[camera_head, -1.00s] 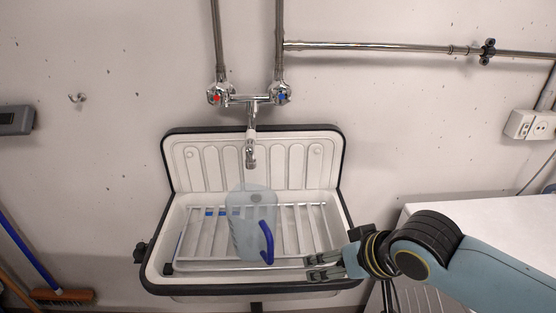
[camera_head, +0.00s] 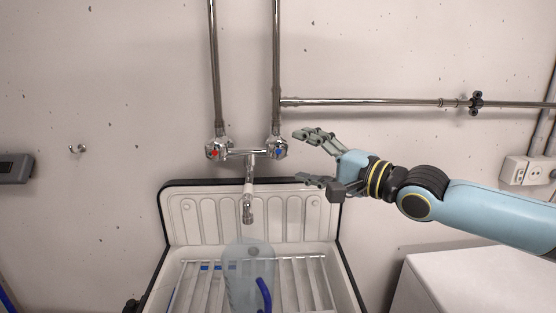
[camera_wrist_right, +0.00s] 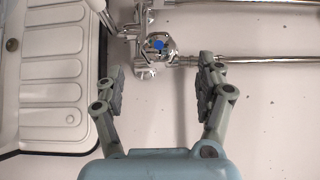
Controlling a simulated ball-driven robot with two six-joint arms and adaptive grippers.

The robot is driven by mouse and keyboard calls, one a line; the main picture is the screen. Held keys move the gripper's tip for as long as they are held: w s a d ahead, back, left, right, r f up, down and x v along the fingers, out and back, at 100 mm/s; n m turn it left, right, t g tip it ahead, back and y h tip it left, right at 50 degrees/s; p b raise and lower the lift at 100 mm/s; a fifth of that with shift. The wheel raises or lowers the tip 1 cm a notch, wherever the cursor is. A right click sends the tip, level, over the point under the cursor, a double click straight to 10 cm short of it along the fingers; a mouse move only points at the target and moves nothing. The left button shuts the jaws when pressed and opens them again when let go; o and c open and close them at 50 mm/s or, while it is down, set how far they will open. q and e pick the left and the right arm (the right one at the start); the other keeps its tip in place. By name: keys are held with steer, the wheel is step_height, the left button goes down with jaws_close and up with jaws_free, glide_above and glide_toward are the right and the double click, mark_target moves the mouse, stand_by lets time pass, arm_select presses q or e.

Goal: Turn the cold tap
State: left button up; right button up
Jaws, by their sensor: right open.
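The cold tap (camera_head: 278,150) is a chrome knob with a blue mark, at the right end of the wall mixer. The hot tap (camera_head: 214,150) with a red mark is at the left end. My right gripper (camera_head: 308,157) is open and empty, just right of the cold tap and apart from it. In the right wrist view the cold tap (camera_wrist_right: 158,46) shows ahead, between and beyond the open fingers (camera_wrist_right: 166,78). The spout (camera_head: 248,205) hangs down between the taps. My left gripper is not in view.
A white sink (camera_head: 185,234) with a black rim is below the taps. A clear jug (camera_head: 240,270) with a blue handle stands on its rack. A horizontal pipe (camera_head: 370,102) runs along the wall above my right gripper. A white surface (camera_head: 450,278) is at lower right.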

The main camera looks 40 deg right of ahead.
mark_target(278, 148)
steer(key=b+x, duration=0.6)
steer(key=shift+w+a+f, duration=0.1)
steer(key=shift+w+f, duration=0.1)
steer(key=shift+w, duration=0.15)
steer(key=shift+w+a+r, duration=0.15)
steer(key=shift+w, duration=0.3)
